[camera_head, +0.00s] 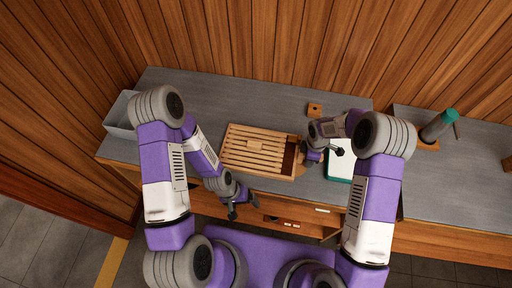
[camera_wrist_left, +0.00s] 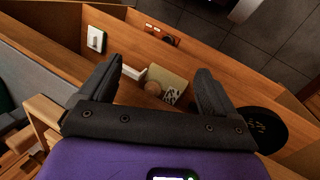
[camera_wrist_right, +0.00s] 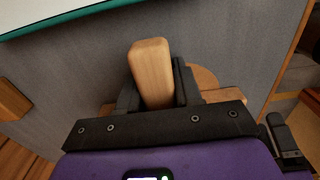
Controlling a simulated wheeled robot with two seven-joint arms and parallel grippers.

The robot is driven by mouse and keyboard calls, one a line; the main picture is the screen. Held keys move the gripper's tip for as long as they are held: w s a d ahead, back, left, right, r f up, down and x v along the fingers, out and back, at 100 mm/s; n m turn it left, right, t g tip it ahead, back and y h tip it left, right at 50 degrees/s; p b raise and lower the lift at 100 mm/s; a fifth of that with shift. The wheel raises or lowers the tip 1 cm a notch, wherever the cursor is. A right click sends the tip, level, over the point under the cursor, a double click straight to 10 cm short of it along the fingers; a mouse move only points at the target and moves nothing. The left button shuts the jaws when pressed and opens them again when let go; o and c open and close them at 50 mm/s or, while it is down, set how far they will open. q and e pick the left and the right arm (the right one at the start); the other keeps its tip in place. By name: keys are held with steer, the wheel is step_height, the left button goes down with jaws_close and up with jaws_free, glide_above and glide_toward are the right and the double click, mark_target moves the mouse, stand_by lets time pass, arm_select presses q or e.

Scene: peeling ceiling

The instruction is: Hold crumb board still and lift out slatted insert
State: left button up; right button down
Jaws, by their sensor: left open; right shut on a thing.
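The wooden crumb board (camera_head: 228,168) lies on the grey worktop with the pale slatted insert (camera_head: 258,146) inside it. A dark open strip shows at the board's right end. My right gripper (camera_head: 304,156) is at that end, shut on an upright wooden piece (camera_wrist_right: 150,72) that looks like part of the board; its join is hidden. A rounded wooden part (camera_wrist_right: 207,82) shows behind the fingers in the right wrist view. My left gripper (camera_head: 240,208) is open and empty, in front of the worktop's front edge, clear of the board. It also shows in the left wrist view (camera_wrist_left: 155,85).
A white-and-green board (camera_head: 340,168) lies right of the crumb board.

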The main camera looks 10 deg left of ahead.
arm_select(q)
steer(key=w+a+r+g+y, duration=0.1)
steer(key=w+a, duration=0.1)
steer(key=a, duration=0.2)
steer(key=w+a+r+m+g+y, duration=0.1)
steer(key=w+a+r, duration=0.1)
steer(key=a, duration=0.3)
steer(key=w+a+r+m+g+y, duration=0.1)
steer(key=w+a+r+y, duration=0.1)
steer(key=a, duration=0.2)
steer(key=shift+w+a+r, duration=0.15)
steer(key=shift+a+r, duration=0.05)
steer(key=shift+a, duration=0.15)
steer(key=shift+t, duration=0.8)
steer(key=w+d+r, duration=0.2)
steer(key=w, duration=0.1)
steer(key=w+d+r, duration=0.1)
steer(key=w+r, duration=0.1)
steer(key=w, duration=0.1)
steer(key=w+d+r, duration=0.2)
steer(key=w+r, duration=0.1)
steer(key=shift+d, duration=0.35)
step_height(320, 180, up, 9)
steer(key=t, duration=0.2)
glide_above(255, 143)
step_height(255, 143, down, 12)
steer(key=shift+s+a+r, duration=0.1)
steer(key=shift+s+r, duration=0.05)
